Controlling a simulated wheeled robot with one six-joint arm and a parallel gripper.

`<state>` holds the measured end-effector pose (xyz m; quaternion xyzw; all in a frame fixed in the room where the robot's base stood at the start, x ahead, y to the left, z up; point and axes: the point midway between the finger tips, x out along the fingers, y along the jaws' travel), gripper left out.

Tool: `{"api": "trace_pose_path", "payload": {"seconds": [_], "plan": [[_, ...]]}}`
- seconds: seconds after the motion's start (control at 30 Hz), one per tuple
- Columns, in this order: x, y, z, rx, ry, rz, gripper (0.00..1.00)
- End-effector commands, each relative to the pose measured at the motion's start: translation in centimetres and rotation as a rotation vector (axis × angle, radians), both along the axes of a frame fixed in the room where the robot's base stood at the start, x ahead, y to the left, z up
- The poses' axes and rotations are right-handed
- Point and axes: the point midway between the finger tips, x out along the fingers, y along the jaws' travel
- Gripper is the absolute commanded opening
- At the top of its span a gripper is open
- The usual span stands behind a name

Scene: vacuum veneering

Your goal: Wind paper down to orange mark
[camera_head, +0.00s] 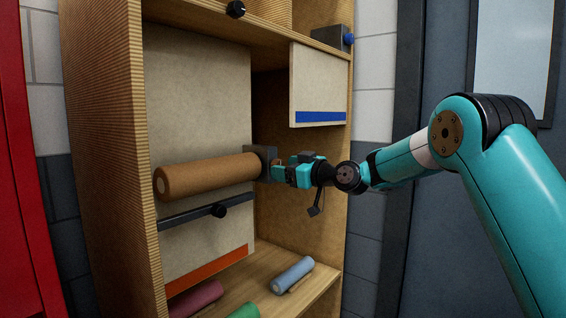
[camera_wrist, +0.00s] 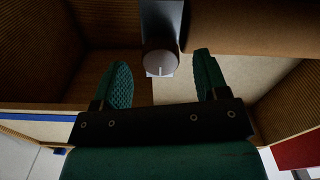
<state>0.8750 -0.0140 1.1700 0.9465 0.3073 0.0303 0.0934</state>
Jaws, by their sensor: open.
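A brown paper roll (camera_head: 208,176) lies level across the cabinet in the head view, with pale paper (camera_head: 200,90) above it and more below. An orange mark (camera_head: 205,265) runs along the bottom of the pale sheet behind the roll. A dark bracket (camera_head: 264,160) is at the roll's right end. In the wrist view a round grey knob (camera_wrist: 160,63) with a white line sits on this bracket. My gripper (camera_wrist: 160,82) is open, with one green finger on each side of the knob. I cannot tell whether either finger touches it.
A small panel with a blue stripe (camera_head: 320,117) hangs at upper right. Blue (camera_head: 292,274), red (camera_head: 196,298) and green (camera_head: 244,311) rolls lie on the lower shelf. The cabinet's side walls flank my gripper.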

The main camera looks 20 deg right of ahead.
Motion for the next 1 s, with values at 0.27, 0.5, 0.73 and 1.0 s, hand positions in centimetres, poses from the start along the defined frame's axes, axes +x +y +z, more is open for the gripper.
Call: {"api": "trace_pose_path", "payload": {"seconds": [0.27,0.5,0.73,1.0], "plan": [[1.15,0.85,-0.01,0.001,0.001,0.000,0.67],[1.12,0.83,-0.03,0.001,0.001,0.000,0.56],[1.11,0.82,-0.02,0.001,0.001,0.000,0.18],[1.10,0.80,-0.03,0.029,0.021,0.000,0.18]]}}
